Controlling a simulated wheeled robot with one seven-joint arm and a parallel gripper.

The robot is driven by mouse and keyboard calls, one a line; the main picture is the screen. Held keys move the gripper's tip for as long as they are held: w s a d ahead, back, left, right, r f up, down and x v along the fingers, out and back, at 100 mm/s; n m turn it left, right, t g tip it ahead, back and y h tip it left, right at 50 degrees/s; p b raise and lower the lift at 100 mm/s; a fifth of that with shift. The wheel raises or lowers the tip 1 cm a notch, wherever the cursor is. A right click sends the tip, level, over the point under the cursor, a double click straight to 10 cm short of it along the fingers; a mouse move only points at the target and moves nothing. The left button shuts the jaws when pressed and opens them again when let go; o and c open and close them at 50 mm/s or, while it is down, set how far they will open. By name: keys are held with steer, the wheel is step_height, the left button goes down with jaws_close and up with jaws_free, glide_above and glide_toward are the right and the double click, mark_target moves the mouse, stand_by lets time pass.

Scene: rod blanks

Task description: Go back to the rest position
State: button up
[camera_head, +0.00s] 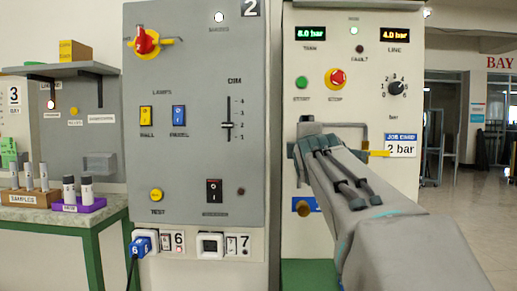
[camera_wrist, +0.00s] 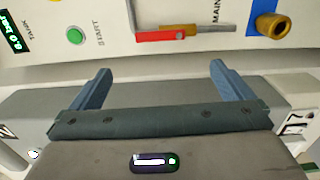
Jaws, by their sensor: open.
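My gripper (camera_wrist: 161,68) is open and empty in the wrist view. Its two blue-grey fingers stand wide apart, pointing at the cream panel. In the head view my gripper (camera_head: 303,143) is in front of the right-hand cream panel (camera_head: 270,258), below the start and stop buttons, and my arm reaches to it from the lower right. Nothing is between the fingers. In the wrist view the fingertips look apart from the panel, with a red and yellow lever (camera_wrist: 180,34) beyond them; its yellow end (camera_head: 379,153) shows in the head view.
A green start button (camera_head: 301,82), red stop button (camera_head: 337,78) and black dial (camera_head: 396,88) sit above my gripper. A brass knob (camera_head: 303,209) is below it. Left are the grey panel (camera_head: 190,70), sample rack (camera_head: 28,198) and purple tray (camera_head: 80,206). Open floor lies right.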

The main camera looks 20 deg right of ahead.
steer(key=shift+d, duration=0.1)
steer(key=s+a+f+m+g+y+p, duration=0.4)
steer(key=s+a+f+m+g+p, duration=0.4)
steer(key=p, duration=1)
steer(key=s+a+f+m+g+y+p, duration=0.1)
steer(key=s+a+f+m+g+p, duration=0.1)
steer(key=s+p, duration=0.4)
steer(key=s+a+f+m+g+y+p, duration=0.1)
steer(key=s+a+m+g+p, duration=0.3)
steer(key=s, duration=0.6)
steer(key=a+f+p, duration=0.1)
steer(key=a+p, duration=0.1)
steer(key=shift+a+p, duration=0.15)
steer(key=shift+p, duration=0.25)
